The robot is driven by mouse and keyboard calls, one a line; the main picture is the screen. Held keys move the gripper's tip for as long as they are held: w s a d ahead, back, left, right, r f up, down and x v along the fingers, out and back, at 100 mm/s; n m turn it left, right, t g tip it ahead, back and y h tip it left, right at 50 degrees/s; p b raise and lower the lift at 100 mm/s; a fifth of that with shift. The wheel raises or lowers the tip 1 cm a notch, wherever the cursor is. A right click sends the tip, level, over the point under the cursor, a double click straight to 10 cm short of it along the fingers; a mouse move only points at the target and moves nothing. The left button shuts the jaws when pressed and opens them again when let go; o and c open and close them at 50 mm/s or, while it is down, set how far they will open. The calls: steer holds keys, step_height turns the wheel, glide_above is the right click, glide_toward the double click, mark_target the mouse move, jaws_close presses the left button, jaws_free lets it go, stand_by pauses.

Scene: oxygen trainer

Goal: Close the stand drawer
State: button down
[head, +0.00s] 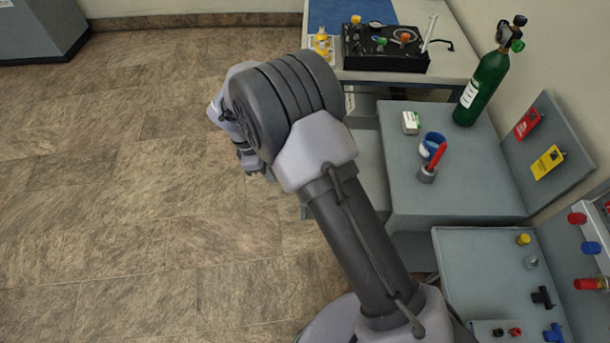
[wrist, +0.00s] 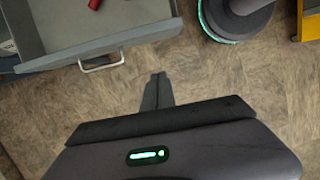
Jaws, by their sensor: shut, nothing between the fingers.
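The stand drawer (wrist: 130,20) stands pulled out at the upper left of the wrist view. Its front carries a pale bar handle (wrist: 102,65), and a small red object (wrist: 95,4) lies inside. In the head view, the drawer (head: 371,160) shows as a light strip left of the grey stand (head: 450,185), largely hidden by my arm. My gripper (wrist: 158,78) is shut and empty, apart from the handle and to its right in the wrist view. In the head view, my gripper (head: 254,168) hangs over the floor left of the drawer.
The stand top holds a green cylinder (head: 485,88), a blue-and-white roll (head: 432,146) and a red item in a cup (head: 428,175). A table with a black case (head: 386,48) stands behind. A yellow-edged thing (wrist: 309,22) shows at right.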

steer(key=d+f+b, duration=0.6)
steer(key=f, duration=0.4)
steer(key=shift+w, duration=0.15)
steer(key=shift+d+r, duration=0.1)
steer(key=shift+d, duration=0.05)
steer(key=d+p, duration=0.1)
steer(key=d, duration=0.6)
steer(key=d+p, duration=0.2)
steer(key=d, duration=0.6)
steer(key=d+p, duration=0.2)
steer(key=d, duration=0.5)
steer(key=shift+s+d, duration=0.35)
steer(key=shift+s, duration=0.05)
steer(key=shift+a, duration=0.15)
